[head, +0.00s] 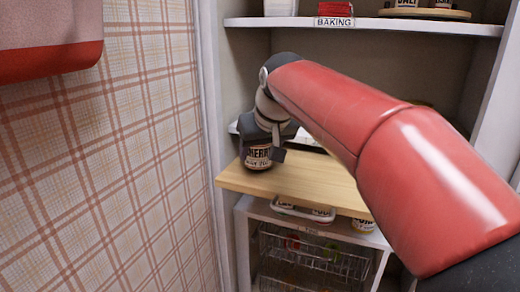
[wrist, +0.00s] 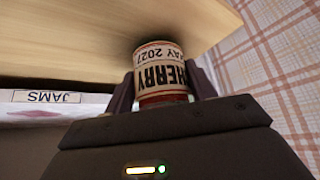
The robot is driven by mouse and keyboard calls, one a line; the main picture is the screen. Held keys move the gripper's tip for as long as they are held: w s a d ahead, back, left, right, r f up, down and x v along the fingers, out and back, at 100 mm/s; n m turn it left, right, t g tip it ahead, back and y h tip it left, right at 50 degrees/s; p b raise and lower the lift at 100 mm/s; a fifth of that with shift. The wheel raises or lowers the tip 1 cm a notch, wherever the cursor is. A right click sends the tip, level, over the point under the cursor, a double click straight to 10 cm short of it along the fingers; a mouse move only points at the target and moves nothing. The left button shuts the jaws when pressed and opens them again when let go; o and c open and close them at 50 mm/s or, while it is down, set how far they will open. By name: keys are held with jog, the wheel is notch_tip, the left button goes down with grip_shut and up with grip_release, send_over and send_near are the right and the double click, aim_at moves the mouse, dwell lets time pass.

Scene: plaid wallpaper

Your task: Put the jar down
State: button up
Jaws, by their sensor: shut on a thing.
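The jar (head: 258,157) has a cream label with dark lettering that reads in part "CHERRY". In the head view it is upright at the left end of a light wooden board (head: 310,182), at or very near its surface; I cannot tell for sure whether it touches. My gripper (head: 264,150) is shut on the jar from above and behind, with a finger on each side. In the wrist view the jar (wrist: 160,72) appears upside down between the two fingers (wrist: 163,88), its far end close to the wooden board (wrist: 70,35). Part of the jar is hidden by my gripper.
A shelf above (head: 370,25) holds a red item by a "BAKING" label. A "JAMS" label (wrist: 48,97) shows in the wrist view. Plaid wallpaper (head: 110,150) stands close on the left.

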jog(key=o, duration=1.2)
jog(key=shift+f, duration=0.1)
jog(key=shift+r, duration=0.35)
jog(key=p+v, duration=0.2)
jog(key=v, duration=0.9)
jog(key=shift+s+d+r, duration=0.15)
jog(key=shift+s+r, duration=0.1)
jog(key=shift+s, duration=0.05)
